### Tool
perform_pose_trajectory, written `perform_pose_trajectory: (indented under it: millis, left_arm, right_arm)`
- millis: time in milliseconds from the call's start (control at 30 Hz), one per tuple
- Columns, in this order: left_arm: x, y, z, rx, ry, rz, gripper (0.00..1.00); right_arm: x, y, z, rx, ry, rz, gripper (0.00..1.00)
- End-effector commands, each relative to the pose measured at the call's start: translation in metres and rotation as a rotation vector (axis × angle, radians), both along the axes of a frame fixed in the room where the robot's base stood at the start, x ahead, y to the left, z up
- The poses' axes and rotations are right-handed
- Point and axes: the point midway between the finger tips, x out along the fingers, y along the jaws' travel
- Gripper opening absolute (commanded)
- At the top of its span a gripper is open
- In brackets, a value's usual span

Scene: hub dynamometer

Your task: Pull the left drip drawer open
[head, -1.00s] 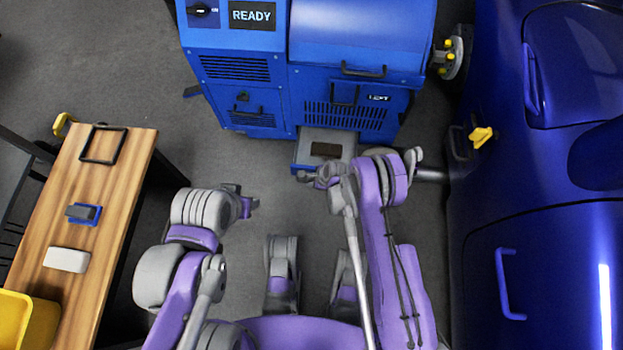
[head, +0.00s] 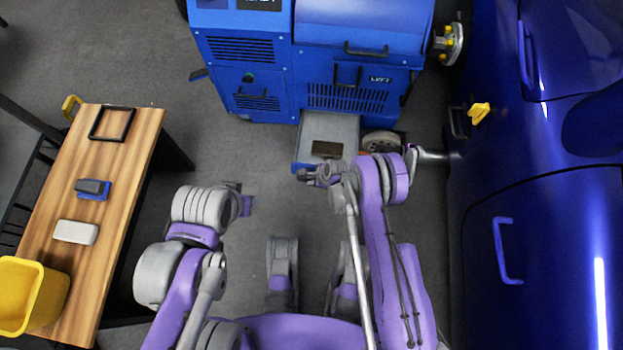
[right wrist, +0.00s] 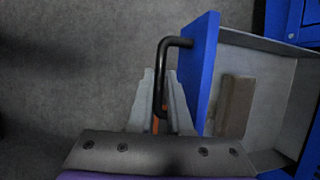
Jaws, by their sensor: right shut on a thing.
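The left drip drawer (head: 336,128) is a grey tray with a blue front, pulled out from the bottom of the blue cabinet (head: 345,95) marked LEFT. A dark brown block (head: 327,149) lies in it. In the right wrist view, the drawer's blue front (right wrist: 211,70) carries a black bar handle (right wrist: 163,65). My right gripper (right wrist: 161,95) is shut on this handle, one finger on each side. In the head view my right gripper (head: 310,174) is at the drawer's front edge. My left gripper (head: 246,203) is over the floor, away from the drawer; its jaws are too small to judge.
A wooden bench (head: 97,200) at left holds a black frame (head: 112,122), a blue-grey item (head: 93,189), a white block (head: 76,231) and a yellow bin (head: 33,292). A blue car body (head: 540,190) closes off the right. Grey floor lies clear between.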

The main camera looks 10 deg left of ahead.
Motion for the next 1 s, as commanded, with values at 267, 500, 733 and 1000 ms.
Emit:
perform_pose_trajectory:
  millis: [267, 500, 733, 1000]
  left_arm:
    - [0.0, 0.0, 0.0, 0.0, 0.0, 0.0, 0.5]
    - [0.0, 0.0, 0.0, 0.0, 0.0, 0.0, 0.5]
    - [-0.002, 0.0, 0.008, 0.0, 0.0, 0.0, 0.5]
    - [-0.004, 0.0, 0.02, 0.0, -0.001, 0.0, 0.5]
  right_arm:
    - [0.0, 0.0, 0.0, 0.0, -0.001, -0.001, 0.47]
    - [0.0, -0.001, 0.001, 0.0, -0.001, -0.001, 0.47]
    - [-0.005, -0.013, 0.031, -0.001, 0.0, -0.002, 0.47]
    - [-0.015, -0.033, 0.079, 0.0, 0.0, -0.002, 0.47]
